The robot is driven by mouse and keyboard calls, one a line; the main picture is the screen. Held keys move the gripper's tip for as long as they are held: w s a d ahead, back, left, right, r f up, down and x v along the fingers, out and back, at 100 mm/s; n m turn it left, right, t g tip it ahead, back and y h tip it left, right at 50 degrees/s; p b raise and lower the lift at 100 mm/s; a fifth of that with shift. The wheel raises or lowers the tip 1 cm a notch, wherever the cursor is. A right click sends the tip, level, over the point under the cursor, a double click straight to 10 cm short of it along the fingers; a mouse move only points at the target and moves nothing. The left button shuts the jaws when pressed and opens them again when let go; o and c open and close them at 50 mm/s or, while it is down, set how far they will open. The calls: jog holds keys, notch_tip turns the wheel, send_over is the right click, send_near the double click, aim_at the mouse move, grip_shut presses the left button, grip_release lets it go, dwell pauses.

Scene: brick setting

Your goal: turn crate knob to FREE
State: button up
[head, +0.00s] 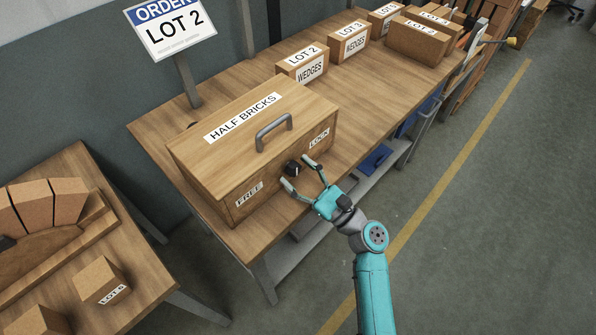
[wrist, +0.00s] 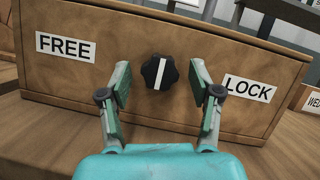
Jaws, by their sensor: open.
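The wooden crate (head: 222,160) labelled HALF BRICKS stands on the workbench, its lid down, with a grey handle (head: 273,131) on top. Its black knob (wrist: 160,72) is on the front face, between the FREE label (wrist: 65,47) on the left and the LOCK label (wrist: 249,87) on the right. The white line on the knob stands nearly upright in the wrist view, tilted slightly right at the top. The knob also shows in the head view (head: 292,168). My gripper (wrist: 161,77) is open in front of the crate, its fingers on either side of the knob, with gaps visible.
Wooden boxes labelled LOT 2 WEDGES (head: 302,66) and LOT 3 WEDGES (head: 349,42) stand behind the crate on the workbench (head: 365,105). An ORDER LOT 2 sign (head: 171,27) rises at the back. A lower table (head: 150,275) with bricks is at the left.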

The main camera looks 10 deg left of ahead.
jog(key=c, duration=1.1)
jog(key=shift+c, duration=0.2)
